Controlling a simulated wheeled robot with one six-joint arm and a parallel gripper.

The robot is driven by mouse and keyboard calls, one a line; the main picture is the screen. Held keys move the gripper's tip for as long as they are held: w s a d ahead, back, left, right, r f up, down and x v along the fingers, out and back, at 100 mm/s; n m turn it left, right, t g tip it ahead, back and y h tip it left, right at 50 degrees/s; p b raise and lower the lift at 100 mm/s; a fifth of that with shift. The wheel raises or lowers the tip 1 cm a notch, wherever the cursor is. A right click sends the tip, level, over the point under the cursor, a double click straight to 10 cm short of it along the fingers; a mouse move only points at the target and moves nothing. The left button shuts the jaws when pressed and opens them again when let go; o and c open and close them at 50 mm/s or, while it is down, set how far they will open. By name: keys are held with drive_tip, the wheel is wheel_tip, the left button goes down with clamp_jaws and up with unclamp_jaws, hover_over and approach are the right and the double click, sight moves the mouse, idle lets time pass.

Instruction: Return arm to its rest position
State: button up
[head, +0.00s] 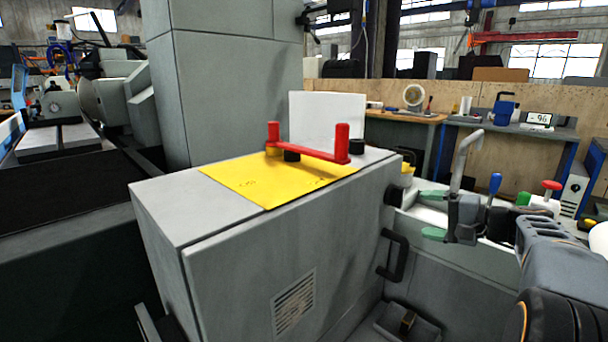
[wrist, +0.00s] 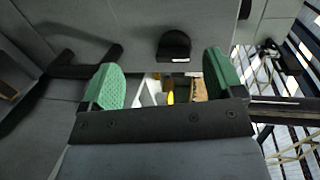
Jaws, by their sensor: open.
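My gripper (head: 433,214) is at the right in the head view, beside the right end of the grey machine cabinet (head: 260,250). Its two green fingertips are apart with nothing held between them. In the wrist view my gripper (wrist: 160,85) also shows open, with the cabinet's grey face (wrist: 130,25) in front of it. A black round knob (wrist: 174,45) on that face lies just beyond the fingers. My arm reaches in from the lower right of the head view.
A black handle (head: 395,255) sticks out from the cabinet below my gripper. A red bar with two posts (head: 308,150) stands on a yellow plate (head: 250,182) on top. Workbenches (head: 500,124) stand behind at the right. The grinder (head: 60,110) is at the left.

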drive_tip(key=s+a+r+n+g+h+p, duration=0.2)
drive_tip(key=s+a+r+g+p, duration=0.15)
drive_tip(key=a+p, duration=0.35)
drive_tip(key=s+a+r+n+g+h+p, duration=0.1)
drive_tip(key=s+a+r+g+h+p, duration=0.15)
drive_tip(key=s+a+p, duration=0.35)
drive_tip(key=s+a+r+n+h+p, duration=0.1)
drive_tip(key=s+r+n+h+p, duration=0.1)
drive_tip(key=s+p, duration=0.3)
drive_tip(key=s+a+r+n+g+h+p, duration=0.1)
drive_tip(key=s+r+n+h+p, duration=0.2)
drive_tip(key=p, duration=0.7)
drive_tip(key=shift+s+a+r+n+h, duration=0.2)
drive_tip(key=shift+s+r+n+h, duration=0.2)
drive_tip(key=shift+s+h, duration=0.65)
drive_tip(key=shift+s, duration=0.15)
